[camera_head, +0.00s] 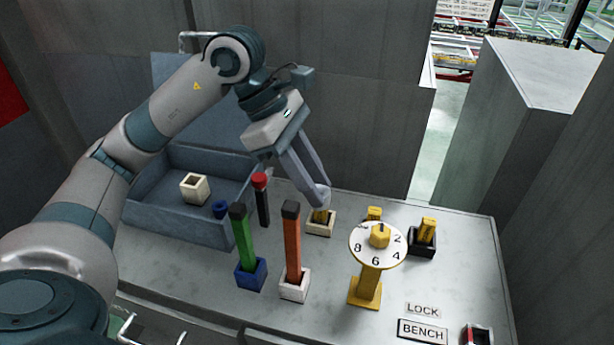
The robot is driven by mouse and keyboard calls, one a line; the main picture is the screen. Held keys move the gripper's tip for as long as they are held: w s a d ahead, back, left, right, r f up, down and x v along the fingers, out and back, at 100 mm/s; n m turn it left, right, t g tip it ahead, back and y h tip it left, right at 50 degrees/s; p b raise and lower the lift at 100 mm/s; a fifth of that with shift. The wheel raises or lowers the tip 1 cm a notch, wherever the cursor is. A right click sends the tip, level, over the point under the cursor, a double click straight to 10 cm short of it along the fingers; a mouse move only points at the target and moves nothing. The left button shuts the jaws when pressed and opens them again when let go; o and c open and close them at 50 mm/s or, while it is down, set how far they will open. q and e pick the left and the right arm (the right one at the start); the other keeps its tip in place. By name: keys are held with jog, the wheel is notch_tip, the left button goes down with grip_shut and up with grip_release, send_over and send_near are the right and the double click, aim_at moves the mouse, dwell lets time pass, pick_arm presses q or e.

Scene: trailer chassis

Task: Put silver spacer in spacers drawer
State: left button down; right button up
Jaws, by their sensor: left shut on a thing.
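My left gripper (320,197) reaches down from the upper left, its fingers close together at the top of a short yellow peg (321,215). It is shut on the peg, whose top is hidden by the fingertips. The peg stands in a pale square block (320,229) on the bench. The open grey-blue drawer (165,219) at the left holds a cream hollow block (195,188) and a small blue piece (221,209). I cannot clearly pick out a silver spacer. My right gripper is not in view.
A numbered yellow dial (377,245) and a black block (421,243) are at right.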

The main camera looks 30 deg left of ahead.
pick_arm(q)
jog(key=d+f+m+g+y, duration=0.1)
jog(key=f+m+g, duration=0.1)
jog(key=f+m, duration=0.2)
jog(key=d+f+m+g+y, duration=0.1)
jog(key=f+m, duration=0.3)
jog(key=m, duration=0.4)
jog(key=d+f+m+g+y, duration=0.1)
jog(key=f+m+g+y, duration=0.1)
jog(key=f+m+g, duration=0.2)
jog(key=shift+s+f+m+y, duration=0.4)
jog(key=shift+f+m, duration=0.1)
jog(key=shift+m, duration=0.7)
jog(key=shift+a+f+m+y, duration=0.5)
jog(key=shift+f+m, duration=0.15)
jog(key=shift+m, duration=0.25)
jog(key=shift+s+r, duration=0.1)
jog(key=shift+r, duration=0.05)
